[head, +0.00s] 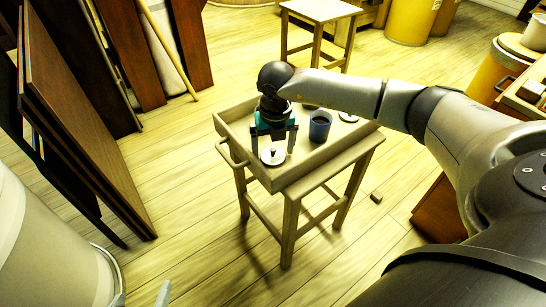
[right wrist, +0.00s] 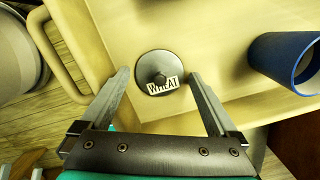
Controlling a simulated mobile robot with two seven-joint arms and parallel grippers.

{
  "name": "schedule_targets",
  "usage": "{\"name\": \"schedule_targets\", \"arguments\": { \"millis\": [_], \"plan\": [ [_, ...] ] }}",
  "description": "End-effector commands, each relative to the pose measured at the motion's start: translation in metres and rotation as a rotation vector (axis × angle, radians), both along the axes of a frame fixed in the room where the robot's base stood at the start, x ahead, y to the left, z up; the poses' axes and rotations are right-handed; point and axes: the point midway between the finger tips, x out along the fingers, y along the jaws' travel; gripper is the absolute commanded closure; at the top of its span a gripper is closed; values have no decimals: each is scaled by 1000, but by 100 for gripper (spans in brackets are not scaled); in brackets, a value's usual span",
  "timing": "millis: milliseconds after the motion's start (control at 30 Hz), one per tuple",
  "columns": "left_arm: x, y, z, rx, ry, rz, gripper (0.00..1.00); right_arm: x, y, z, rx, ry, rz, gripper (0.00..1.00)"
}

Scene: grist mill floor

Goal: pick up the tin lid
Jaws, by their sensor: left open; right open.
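In the right wrist view the lid (right wrist: 153,64) bears a label reading WHEAT. My right gripper (head: 273,148) is open and points down over the lid. Its fingertips (right wrist: 159,77) appear on either side of the lid, with clear gaps; I cannot tell their exact height. My left gripper (head: 141,297) only shows its fingertips at the bottom edge of the head view, open and far from the table.
A dark blue cup (head: 320,126) stands in the tray, right of the lid. Another pale disc (head: 348,117) lies farther back. The tray (head: 235,150) has raised walls and a side handle. Dark boards (head: 75,120) lean at the left. Floor around the table is mostly clear.

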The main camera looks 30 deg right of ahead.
Motion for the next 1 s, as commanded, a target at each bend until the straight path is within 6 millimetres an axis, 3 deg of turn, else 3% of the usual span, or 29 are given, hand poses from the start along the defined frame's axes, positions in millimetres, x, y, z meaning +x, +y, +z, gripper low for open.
{"name": "schedule_targets", "arguments": {
  "millis": [367, 900, 1000],
  "plan": [
    [2, -3, 0, -12, -23, -3, 2, 0, 0, -2, 0, 0, 0, 6],
    [2, -3, 0, -11, -21, -3, 2, 0, 0, -2, 1, 0, 0, 66],
    [2, -3, 0, -11, -21, -3, 2, 0, 0, -2, 1, 0, 0, 74]
  ]
}}
